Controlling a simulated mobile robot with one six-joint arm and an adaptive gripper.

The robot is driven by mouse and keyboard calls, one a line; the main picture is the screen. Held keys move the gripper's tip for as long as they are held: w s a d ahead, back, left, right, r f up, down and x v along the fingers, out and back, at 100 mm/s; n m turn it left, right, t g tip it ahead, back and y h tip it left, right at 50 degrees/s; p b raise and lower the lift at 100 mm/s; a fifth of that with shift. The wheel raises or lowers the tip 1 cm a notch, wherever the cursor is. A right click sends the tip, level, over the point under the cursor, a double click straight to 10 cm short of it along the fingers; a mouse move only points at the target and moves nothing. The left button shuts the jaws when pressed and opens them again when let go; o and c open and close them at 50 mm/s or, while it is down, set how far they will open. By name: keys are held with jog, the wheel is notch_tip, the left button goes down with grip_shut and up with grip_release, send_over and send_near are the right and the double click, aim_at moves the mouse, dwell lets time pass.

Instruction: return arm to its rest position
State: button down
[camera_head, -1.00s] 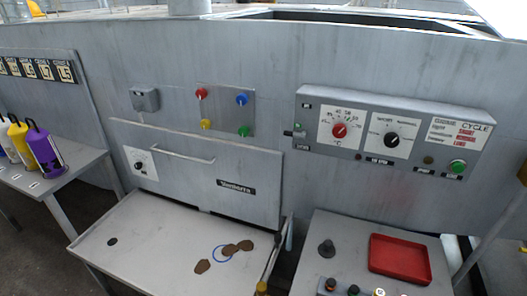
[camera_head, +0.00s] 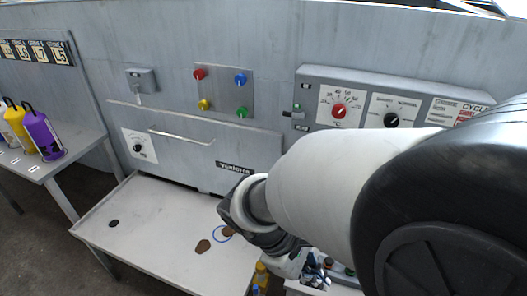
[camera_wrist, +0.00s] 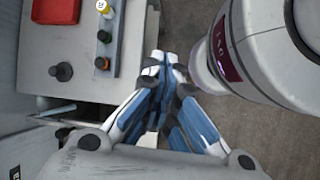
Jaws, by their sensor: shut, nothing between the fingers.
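My arm crosses the right half of the head view, with a white link and a black joint close to the camera. My gripper (camera_head: 316,272) shows small at the lower end of the arm, beside the small control table. In the wrist view my gripper (camera_wrist: 163,60) has its blue and white fingers together, with nothing between them. It is over the gap beside the control table (camera_wrist: 38,60), with floor below and one of my own arm links close on the right.
A grey machine wall carries a panel with four coloured knobs (camera_head: 222,90) and a control box (camera_head: 360,105). A white table (camera_head: 150,225) with brown patches stands below the drawer front. A red tray (camera_wrist: 56,10) lies on the control table. Bottles (camera_head: 40,135) stand at left.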

jog(key=s+d+r+m+t+y, duration=0.2)
jog(key=s+r+m+y, duration=0.1)
jog(key=r+m, duration=0.2)
jog(key=s+d+r+m+t+y, duration=0.1)
jog(key=s+r+m+t+y, duration=0.2)
jog(key=r+m, duration=0.3)
jog(key=shift+s+d+m, duration=0.25)
jog(key=shift+d+m, duration=0.1)
jog(key=shift+m, duration=0.15)
